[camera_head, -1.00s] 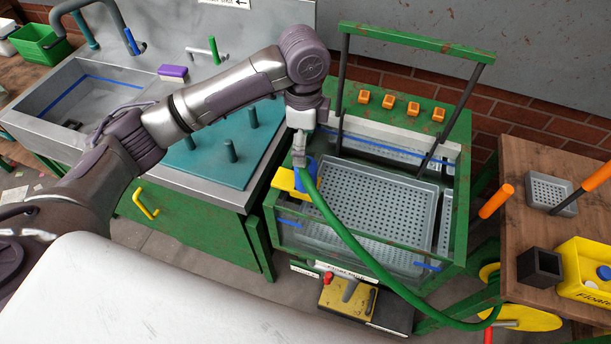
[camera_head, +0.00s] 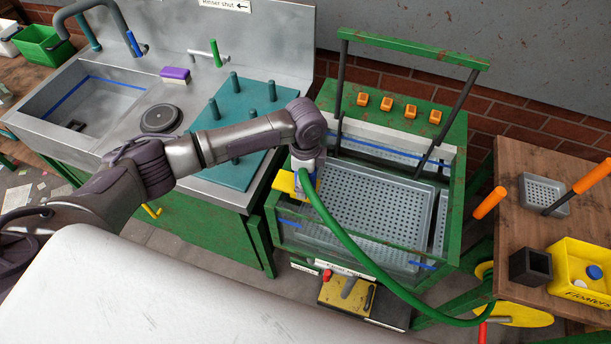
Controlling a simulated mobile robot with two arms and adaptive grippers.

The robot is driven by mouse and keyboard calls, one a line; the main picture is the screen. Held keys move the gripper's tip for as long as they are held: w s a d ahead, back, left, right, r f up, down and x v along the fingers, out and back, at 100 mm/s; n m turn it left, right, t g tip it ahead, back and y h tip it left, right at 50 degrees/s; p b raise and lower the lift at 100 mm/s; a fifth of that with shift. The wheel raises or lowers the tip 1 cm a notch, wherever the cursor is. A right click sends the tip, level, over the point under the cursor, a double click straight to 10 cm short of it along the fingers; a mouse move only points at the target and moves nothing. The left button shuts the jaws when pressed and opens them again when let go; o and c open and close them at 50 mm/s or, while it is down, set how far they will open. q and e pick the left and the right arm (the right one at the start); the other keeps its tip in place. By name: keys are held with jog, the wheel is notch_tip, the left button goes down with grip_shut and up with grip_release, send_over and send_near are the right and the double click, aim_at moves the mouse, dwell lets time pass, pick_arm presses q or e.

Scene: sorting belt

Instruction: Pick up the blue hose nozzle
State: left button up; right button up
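The blue hose nozzle (camera_head: 313,180) is at the left side of the green-framed wash tank, beside a yellow holder (camera_head: 285,184). A green hose (camera_head: 345,238) runs from it down to the right. My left gripper (camera_head: 305,170) points down right at the nozzle and covers most of it. Its fingertips are too small and hidden to tell whether they are open or closed around the nozzle. My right gripper is not in view.
The tank (camera_head: 440,75) has a raised green-and-black frame and holds a grey perforated tray (camera_head: 385,205). A teal peg board (camera_head: 225,150) and a sink (camera_head: 85,100) are on the left. A wooden table (camera_head: 520,235) with a yellow bin (camera_head: 578,270) is on the right.

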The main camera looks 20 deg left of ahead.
pick_arm(q)
jog(key=c, duration=1.4)
notch_tip(320, 180, up, 10)
jog(key=shift+b, duration=1.2)
jog(key=o, duration=0.8)
jog(key=shift+c, duration=0.2)
jog(key=c, duration=0.4)
